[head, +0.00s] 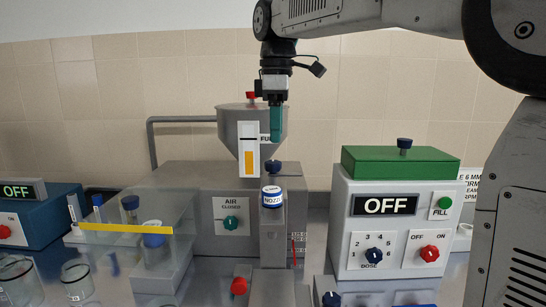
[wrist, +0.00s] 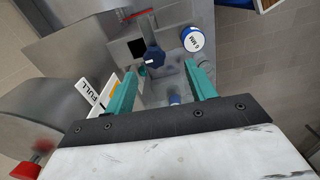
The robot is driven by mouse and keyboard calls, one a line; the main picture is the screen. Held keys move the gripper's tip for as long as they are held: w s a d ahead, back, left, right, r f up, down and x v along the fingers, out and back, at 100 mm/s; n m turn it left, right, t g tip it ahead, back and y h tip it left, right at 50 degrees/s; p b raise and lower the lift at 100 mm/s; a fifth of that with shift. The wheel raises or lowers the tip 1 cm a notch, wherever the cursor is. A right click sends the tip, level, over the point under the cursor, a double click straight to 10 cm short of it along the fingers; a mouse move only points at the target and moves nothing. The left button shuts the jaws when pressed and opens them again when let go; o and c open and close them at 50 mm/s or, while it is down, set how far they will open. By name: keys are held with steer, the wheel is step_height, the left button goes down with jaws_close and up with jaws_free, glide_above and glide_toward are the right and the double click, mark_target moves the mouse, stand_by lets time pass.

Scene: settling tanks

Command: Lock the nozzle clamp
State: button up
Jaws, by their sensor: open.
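A dark blue knob (head: 273,167), perhaps the nozzle clamp's handle, sits on the grey machine below my gripper (head: 275,138). In the wrist view a dark blue hexagonal knob with an arm (wrist: 152,57) lies just beyond the fingertips. A white nozzle part with a blue band (head: 272,198) stands below the knob in the head view, its label partly readable. A similar white, blue-rimmed round part (wrist: 192,39) shows in the wrist view. My gripper (wrist: 160,70) is open and empty, pointing down above the knob. I cannot tell whether the clamp is locked.
A grey hopper (head: 232,125) with a gauge stands just behind my gripper. A white box with a green top (head: 400,165) reads OFF at the right. A clear guard with a yellow strip (head: 125,228) is at the left. A red knob (head: 239,286) is at the front.

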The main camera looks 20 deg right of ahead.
mark_target(273, 162)
steer(key=shift+w+a+r+n, duration=0.15)
steer(key=shift+w+n, duration=0.15)
steer(key=shift+w, duration=0.5)
step_height(273, 162, down, 8)
steer(key=shift+r, duration=0.2)
steer(key=c, duration=1)
